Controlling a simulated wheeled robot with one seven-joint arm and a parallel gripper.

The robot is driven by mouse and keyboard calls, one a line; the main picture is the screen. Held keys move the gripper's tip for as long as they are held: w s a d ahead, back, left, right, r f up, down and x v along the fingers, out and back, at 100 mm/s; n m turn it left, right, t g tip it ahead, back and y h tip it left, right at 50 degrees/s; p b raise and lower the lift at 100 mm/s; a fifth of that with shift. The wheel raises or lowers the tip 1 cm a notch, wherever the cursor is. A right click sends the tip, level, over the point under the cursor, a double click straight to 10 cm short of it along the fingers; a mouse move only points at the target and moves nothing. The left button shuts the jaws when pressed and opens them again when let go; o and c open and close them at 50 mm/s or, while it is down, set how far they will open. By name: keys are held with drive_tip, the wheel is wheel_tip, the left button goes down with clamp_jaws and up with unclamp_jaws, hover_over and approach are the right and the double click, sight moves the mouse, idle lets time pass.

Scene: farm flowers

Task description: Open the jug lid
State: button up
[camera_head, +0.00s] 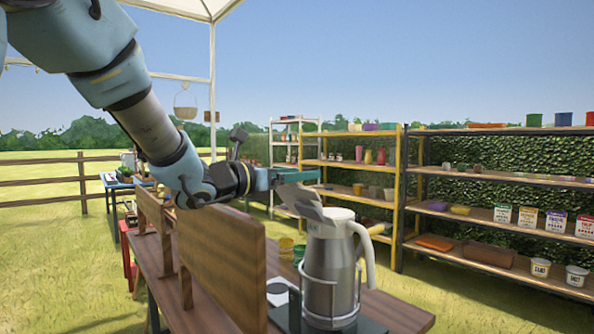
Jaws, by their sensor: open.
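The jug (328,272) stands upright on a dark base on the wooden table, with a silver body, a white top and a white handle (366,250) on its right. My gripper (304,184) is open, just above and to the left of the jug's top. A grey slanted piece (312,208) lies between my gripper and the jug's rim. I cannot tell whether this piece is the raised lid or part of my gripper. Whether my gripper touches the jug is also unclear.
A brown wooden board (222,262) stands upright on the table (393,312), left of the jug and below my arm. Small yellow and green pots sit behind the jug. Shelves (480,212) with pots and tubs stand behind at right.

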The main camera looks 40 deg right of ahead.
drive_tip(key=shift+c, duration=0.2)
clamp_jaws()
idle(0.5)
idle(0.8)
